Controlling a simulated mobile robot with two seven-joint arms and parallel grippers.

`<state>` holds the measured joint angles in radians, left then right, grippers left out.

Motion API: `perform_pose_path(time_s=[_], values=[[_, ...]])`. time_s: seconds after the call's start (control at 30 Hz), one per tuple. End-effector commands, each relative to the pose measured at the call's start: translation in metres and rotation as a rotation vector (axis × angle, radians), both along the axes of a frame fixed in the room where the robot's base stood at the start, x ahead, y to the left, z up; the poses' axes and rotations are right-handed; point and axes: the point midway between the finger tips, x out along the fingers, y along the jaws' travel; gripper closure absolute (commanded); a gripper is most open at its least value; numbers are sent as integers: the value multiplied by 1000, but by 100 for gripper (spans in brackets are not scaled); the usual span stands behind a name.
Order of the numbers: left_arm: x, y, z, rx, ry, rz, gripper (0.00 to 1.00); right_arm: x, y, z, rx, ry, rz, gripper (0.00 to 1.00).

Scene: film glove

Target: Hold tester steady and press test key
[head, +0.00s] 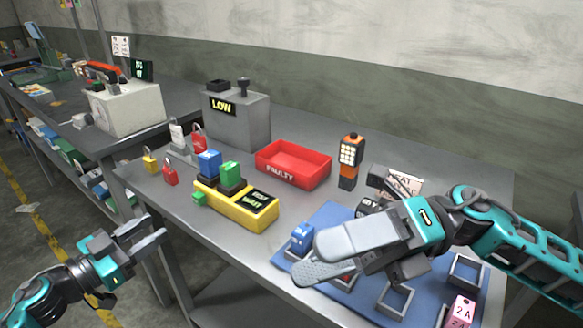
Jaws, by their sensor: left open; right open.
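The tester appears to be the yellow box (228,207) with a dark screen bearing green text, on the grey bench. A blue block (209,162) and a green block (230,175) stand in dark holders at its top left. A small green piece (199,199) sticks out at its left end; I cannot tell for certain which part is the test key. My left gripper (158,236) is open and empty, off the bench's front edge, left of and below the tester. My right gripper (308,259) is open above the blue mat, right of the tester, touching neither.
A red FAULTY tray (293,166) and an orange handheld device (350,162) stand behind. The blue mat (327,215) holds a blue block (302,237), a pink 2A block (461,312) and square frames. Padlocks (170,176) stand left. A grey LOW box (238,122) is at the back.

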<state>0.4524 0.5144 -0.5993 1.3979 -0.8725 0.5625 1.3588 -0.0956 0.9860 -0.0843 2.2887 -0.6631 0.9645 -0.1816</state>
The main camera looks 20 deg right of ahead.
Motion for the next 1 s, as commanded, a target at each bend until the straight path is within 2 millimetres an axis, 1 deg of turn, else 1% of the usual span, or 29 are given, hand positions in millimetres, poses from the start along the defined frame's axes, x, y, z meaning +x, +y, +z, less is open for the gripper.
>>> perform_pose_path(time_s=[0.03, 0.1, 0.17, 0.3, 0.43, 0.5, 0.6, 0.7, 0.8, 0.9, 1.0], values=[[0, 0, 0, 0, 0, 0, 57, 13, 2, -8, -55, -55, -26, 12], [0, 0, 0, 0, 0, 0, 57, 32, 3, -21, -139, -130, -64, 12], [0, 0, 0, 0, 0, 0, 57, 48, 3, -30, -210, -195, -99, 12], [0, 0, 0, 0, 0, 0, 57, 91, -1, -49, -375, -349, -182, 12], [0, 0, 0, 0, 0, 0, 57, 133, -9, -58, -527, -500, -261, 12], [0, 0, 0, 0, 0, 0, 57, 155, -15, -59, -605, -580, -304, 12], [0, 0, 0, 0, 0, 0, 57, 183, -24, -58, -705, -684, -358, 12], [0, 0, 0, 0, 0, 0, 57, 205, -32, -54, -782, -770, -402, 12], [0, 0, 0, 0, 0, 0, 57, 220, -37, -49, -836, -830, -432, 12], [0, 0, 0, 0, 0, 0, 57, 229, -41, -47, -867, -862, -449, 12], [0, 0, 0, 0, 0, 0, 57, 234, -39, -49, -876, -874, -455, 12]])
